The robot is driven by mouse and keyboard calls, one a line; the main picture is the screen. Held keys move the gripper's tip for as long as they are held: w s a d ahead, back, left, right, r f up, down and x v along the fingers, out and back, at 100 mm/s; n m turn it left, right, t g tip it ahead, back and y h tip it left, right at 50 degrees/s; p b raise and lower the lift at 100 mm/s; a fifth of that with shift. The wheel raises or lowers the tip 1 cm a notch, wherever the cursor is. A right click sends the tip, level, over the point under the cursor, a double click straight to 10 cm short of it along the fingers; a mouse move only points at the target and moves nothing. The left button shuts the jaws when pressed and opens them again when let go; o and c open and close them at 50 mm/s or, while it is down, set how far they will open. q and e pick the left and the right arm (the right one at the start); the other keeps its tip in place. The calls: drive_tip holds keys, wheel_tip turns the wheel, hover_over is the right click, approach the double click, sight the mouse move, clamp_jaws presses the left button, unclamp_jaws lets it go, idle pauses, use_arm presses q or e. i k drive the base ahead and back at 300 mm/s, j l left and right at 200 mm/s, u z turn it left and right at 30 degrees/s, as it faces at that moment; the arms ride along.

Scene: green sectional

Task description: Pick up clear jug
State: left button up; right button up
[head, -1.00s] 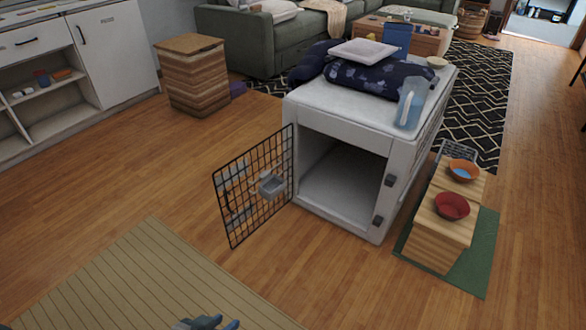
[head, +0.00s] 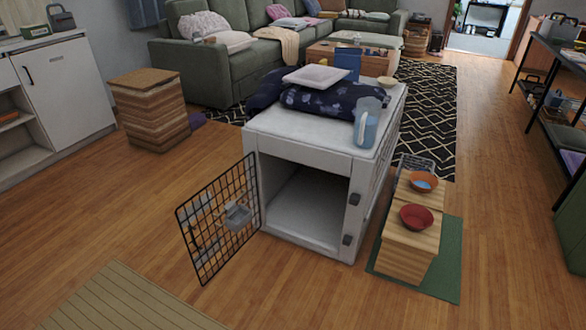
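The clear jug (head: 367,124) stands upright on top of the white pet crate (head: 302,148), near its front right corner. Neither of my grippers shows in the head view.
The crate's wire door (head: 219,218) swings open to the front left. A wooden feeder with an orange bowl (head: 423,182) and a red bowl (head: 416,217) stands on a green mat (head: 446,262) right of the crate.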

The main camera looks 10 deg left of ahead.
sight(368, 111)
drive_tip(key=i+u, duration=0.4)
drive_tip(key=i, duration=1.2)
drive_tip(key=l, duration=0.1)
